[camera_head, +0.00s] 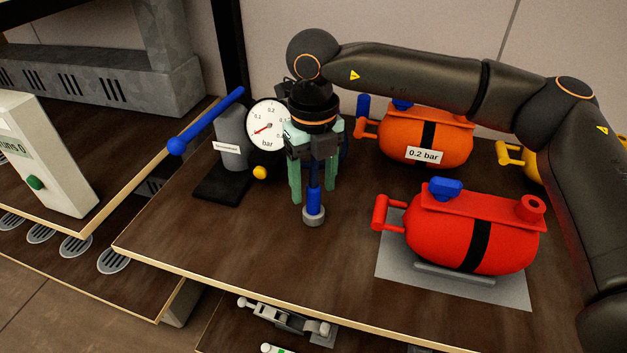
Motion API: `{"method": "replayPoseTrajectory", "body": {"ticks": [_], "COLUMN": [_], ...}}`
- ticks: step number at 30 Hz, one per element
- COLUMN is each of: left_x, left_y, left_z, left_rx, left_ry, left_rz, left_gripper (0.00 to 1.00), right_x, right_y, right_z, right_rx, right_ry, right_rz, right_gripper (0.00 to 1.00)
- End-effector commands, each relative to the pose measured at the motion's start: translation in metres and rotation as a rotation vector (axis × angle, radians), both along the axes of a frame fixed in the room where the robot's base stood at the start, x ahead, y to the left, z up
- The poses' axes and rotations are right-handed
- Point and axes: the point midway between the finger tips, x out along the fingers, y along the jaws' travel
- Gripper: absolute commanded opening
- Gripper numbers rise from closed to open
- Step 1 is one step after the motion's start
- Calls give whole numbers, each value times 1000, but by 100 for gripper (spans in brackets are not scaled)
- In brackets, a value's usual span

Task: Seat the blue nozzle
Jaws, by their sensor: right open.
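A small upright blue piece on a grey round foot, which looks like the blue nozzle (314,201), stands near the middle of the wooden table. My right gripper (314,188) points down over it. Its two green fingers are apart, one on each side of the blue piece, and I cannot tell whether they touch it. The gripper body hides the upper end of the piece. A red tank (470,240) with a blue block on top and a raised red round port (530,206) lies on a grey mat (398,262) to the right. My left gripper is out of view.
A hand pump (231,128) with a long blue lever and a round gauge (266,126) stands left of my gripper. An orange tank (420,135) labelled 0.2 bar is behind, a yellow one (511,153) farther right. The table's front middle is clear.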

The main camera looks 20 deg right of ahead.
Motion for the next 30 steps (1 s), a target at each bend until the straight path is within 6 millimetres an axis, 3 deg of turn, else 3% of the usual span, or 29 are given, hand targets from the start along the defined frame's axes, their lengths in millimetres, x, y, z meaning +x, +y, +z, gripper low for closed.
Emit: {"method": "replayPoseTrajectory", "body": {"ticks": [2, 5, 12, 18, 23, 30], "left_x": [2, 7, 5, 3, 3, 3], "left_y": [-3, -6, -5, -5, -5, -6], "left_z": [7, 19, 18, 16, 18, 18], "left_rx": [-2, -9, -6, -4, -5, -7], "left_ry": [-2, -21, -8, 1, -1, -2], "left_rz": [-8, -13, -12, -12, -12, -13], "left_gripper": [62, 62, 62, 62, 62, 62], "right_x": [0, 1, 0, 0, 0, 0], "right_y": [0, 0, 1, 1, 0, 0], "right_z": [0, 21, 77, 111, 124, 125], "right_rx": [0, 2, 2, 0, 1, 0], "right_ry": [0, -5, -4, -2, -1, 0], "right_rz": [0, -1, 0, 0, 0, 0], "right_gripper": [65, 65, 65, 65, 65, 65]}}
